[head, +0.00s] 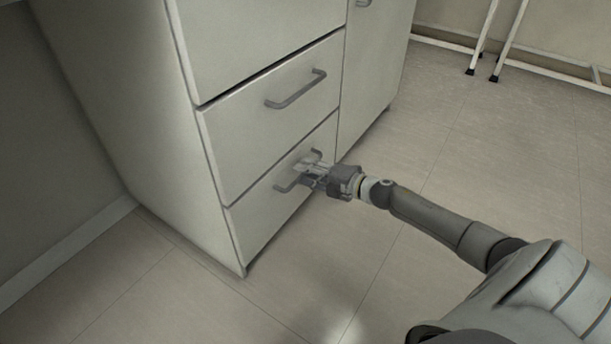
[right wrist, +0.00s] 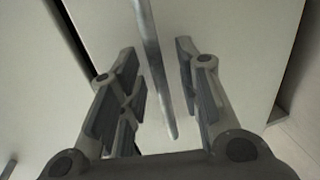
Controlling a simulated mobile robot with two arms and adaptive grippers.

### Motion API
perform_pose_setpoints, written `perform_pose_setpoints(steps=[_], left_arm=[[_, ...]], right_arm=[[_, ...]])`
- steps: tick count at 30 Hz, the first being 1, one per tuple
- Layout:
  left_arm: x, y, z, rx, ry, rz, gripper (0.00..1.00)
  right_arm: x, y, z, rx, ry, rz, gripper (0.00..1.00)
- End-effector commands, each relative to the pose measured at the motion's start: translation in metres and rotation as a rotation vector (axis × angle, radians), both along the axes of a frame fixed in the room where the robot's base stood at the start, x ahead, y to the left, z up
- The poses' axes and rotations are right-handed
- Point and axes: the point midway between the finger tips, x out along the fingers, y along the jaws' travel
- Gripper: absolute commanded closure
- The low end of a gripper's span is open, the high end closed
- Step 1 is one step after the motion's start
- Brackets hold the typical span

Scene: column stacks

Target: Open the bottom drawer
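The bottom drawer (head: 256,218) is a pale front at the foot of a white cabinet. It looks shut, flush with the front above it. Its grey bar handle (head: 284,187) is partly hidden by my right gripper (head: 306,171). In the right wrist view the handle (right wrist: 153,60) runs between the two fingers of my right gripper (right wrist: 158,75). The fingers are open, one on each side of the bar, with gaps showing between them and it. The drawer front (right wrist: 230,50) fills much of that view. My left gripper is not in view.
Above is another drawer (head: 255,125) with its own bar handle (head: 296,90), also shut. A cabinet door (head: 372,75) stands to the right. The tiled floor (head: 470,140) in front is clear. Thin white legs (head: 492,40) stand at the back right.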

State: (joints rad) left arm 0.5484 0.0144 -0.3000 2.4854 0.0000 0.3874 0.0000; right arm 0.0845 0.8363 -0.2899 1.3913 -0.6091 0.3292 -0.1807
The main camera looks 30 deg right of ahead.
Motion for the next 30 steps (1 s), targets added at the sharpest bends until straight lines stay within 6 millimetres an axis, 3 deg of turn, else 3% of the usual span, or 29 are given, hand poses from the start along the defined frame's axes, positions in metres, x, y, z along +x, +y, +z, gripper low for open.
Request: perform_pose_setpoints(steps=[14,21,30], left_arm=[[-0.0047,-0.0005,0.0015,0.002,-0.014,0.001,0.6],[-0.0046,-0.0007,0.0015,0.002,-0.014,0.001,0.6],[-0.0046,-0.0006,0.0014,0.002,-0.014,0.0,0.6]], right_arm=[[0.0086,0.0037,-0.0016,-0.001,0.0,0.0,0.68],[0.0084,0.0037,-0.0017,-0.001,0.0,0.0,0.99],[0.0082,0.0037,-0.0019,0.0,0.001,0.0,1.0]])
